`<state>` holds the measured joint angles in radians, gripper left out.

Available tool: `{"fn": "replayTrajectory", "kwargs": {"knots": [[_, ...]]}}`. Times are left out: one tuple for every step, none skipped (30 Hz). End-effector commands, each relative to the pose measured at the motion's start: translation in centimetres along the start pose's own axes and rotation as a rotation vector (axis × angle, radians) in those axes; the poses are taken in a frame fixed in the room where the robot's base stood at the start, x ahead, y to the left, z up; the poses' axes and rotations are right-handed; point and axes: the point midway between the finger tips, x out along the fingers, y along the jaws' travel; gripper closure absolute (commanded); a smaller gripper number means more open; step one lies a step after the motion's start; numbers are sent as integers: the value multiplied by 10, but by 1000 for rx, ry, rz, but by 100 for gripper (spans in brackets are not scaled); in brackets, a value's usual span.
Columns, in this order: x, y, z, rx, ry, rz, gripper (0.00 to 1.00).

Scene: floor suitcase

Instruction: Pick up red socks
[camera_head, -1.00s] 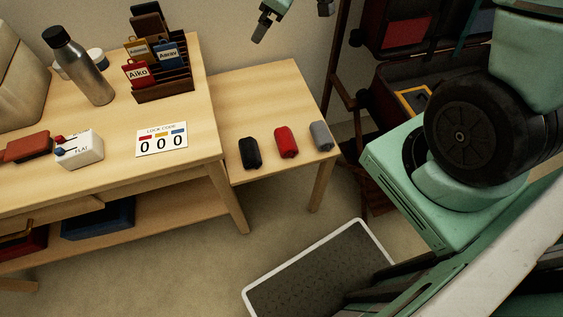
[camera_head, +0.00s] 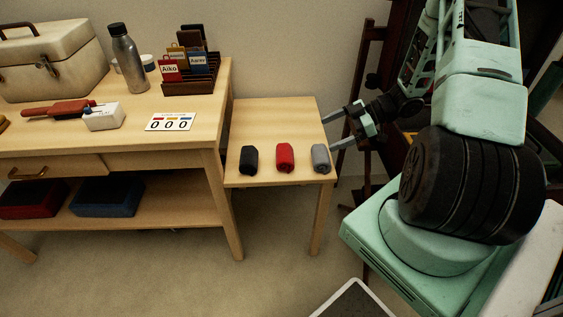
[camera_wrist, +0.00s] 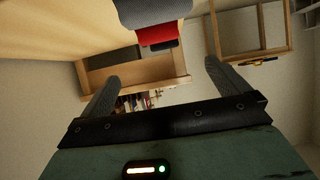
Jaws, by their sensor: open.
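The red socks (camera_head: 285,157) are a small rolled bundle on the low wooden side table (camera_head: 262,113). They lie between a black roll (camera_head: 249,160) on the left and a grey roll (camera_head: 321,158) on the right. My gripper (camera_head: 338,129) is open and empty at the table's right edge, near the grey roll and apart from the red socks. In the wrist view the red socks (camera_wrist: 157,35) show at the top, partly hidden behind the grey roll (camera_wrist: 152,10). The open fingers (camera_wrist: 160,82) are below them in that picture.
The larger table (camera_head: 120,133) at left holds a toolbox (camera_head: 48,55), a bottle (camera_head: 127,60), a tag rack (camera_head: 190,72), a white box (camera_head: 104,117) and a code card (camera_head: 170,121). A white-rimmed mat (camera_head: 352,300) lies on the floor. The side table's back half is clear.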

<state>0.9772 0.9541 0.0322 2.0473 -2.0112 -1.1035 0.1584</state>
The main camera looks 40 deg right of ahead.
Motion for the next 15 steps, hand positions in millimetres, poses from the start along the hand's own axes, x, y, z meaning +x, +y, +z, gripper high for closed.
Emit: {"fn": "replayTrajectory", "kwargs": {"knots": [[12, -1, 1, 1, 2, -3, 0], [19, -1, 1, 1, 3, -3, 0], [28, -1, 1, 1, 2, -3, 0], [34, -1, 1, 1, 3, -3, 0], [40, -1, 1, 1, 2, -3, 0], [48, -1, 1, 1, 2, -3, 0], [54, -1, 1, 1, 1, -2, 0], [60, -1, 1, 1, 1, -2, 0], [67, -1, 1, 0, 1, -2, 0], [71, 0, 1, 0, 0, -1, 0], [75, 0, 1, 0, 1, 0, 0], [80, 0, 0, 0, 0, 0, 0], [83, 0, 0, 0, -1, 0, 0], [85, 0, 0, 0, -1, 0, 0], [87, 0, 0, 1, -1, 0, 0]]}}
